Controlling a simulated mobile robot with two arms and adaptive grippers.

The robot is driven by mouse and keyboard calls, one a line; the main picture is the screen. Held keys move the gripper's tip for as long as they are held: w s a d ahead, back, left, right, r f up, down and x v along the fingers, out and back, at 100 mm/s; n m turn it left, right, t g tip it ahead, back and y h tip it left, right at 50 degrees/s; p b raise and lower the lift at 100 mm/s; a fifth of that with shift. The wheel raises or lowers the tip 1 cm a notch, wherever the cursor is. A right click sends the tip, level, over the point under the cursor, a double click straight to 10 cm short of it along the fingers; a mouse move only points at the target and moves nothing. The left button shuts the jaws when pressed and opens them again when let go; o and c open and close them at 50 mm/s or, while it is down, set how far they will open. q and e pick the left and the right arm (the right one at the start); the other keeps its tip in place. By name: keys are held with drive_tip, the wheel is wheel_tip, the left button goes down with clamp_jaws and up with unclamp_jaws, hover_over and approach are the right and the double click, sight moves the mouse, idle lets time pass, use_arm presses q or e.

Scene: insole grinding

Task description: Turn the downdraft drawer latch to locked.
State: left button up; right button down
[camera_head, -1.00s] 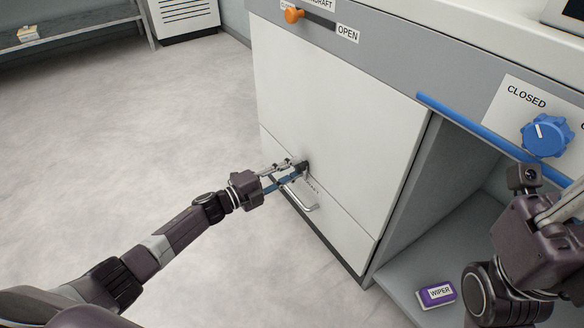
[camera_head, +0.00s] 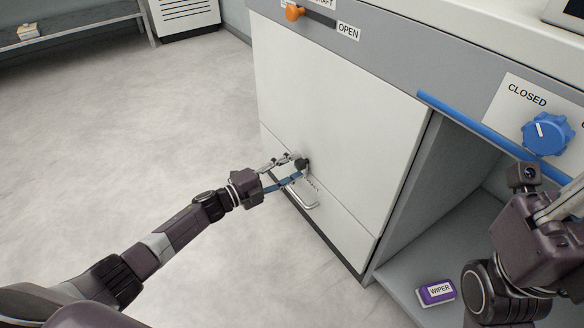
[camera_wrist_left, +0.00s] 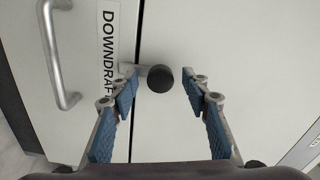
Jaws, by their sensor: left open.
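The drawer latch has a dark round knob (camera_wrist_left: 160,78) with a short grey bar (camera_wrist_left: 135,69). In the left wrist view the bar points left from the knob across the seam to the drawer front. The latch knob also shows in the head view (camera_head: 302,164), low on the white cabinet. The downdraft drawer (camera_head: 336,232) is flush with the panel above it. My left gripper (camera_wrist_left: 160,92) is open, with one blue-padded finger on each side of the knob and gaps to it. My right gripper (camera_head: 566,205) is partly in view at the right edge; its fingertips are not clear.
A metal drawer handle (camera_head: 300,195) stands out beside the left gripper. An orange slider knob (camera_head: 293,14) and a blue dial (camera_head: 547,134) are on the cabinet's upper band. A purple wiper box (camera_head: 436,292) lies in the open bay. The floor left is clear.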

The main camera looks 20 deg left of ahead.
use_arm(q)
drive_tip(key=v, duration=1.2)
